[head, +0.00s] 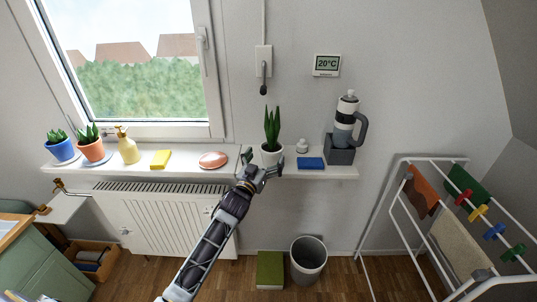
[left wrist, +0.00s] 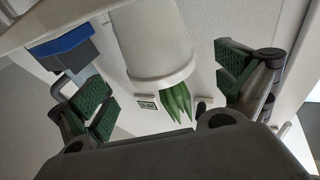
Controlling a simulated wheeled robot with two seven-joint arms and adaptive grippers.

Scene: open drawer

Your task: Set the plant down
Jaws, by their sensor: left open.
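The plant (head: 272,127) has upright green leaves in a white pot (head: 270,155). It stands upright on the white shelf (head: 225,172) below the window's right side. My left gripper (head: 262,170) is at the shelf's front edge, open, with one finger on each side of the pot. In the left wrist view, which is upside down, the white pot (left wrist: 155,42) and leaves (left wrist: 177,102) lie between the spread finger pads of my gripper (left wrist: 163,82). A gap shows between the pot and each pad. My right gripper is in neither view.
A pink dish (head: 213,160) is left of the plant, a blue sponge (head: 310,164) right of it, and a small white item (head: 302,146) behind. A tall bottle (head: 346,120) stands in a grey holder farther right. A radiator (head: 160,220) is below the shelf.

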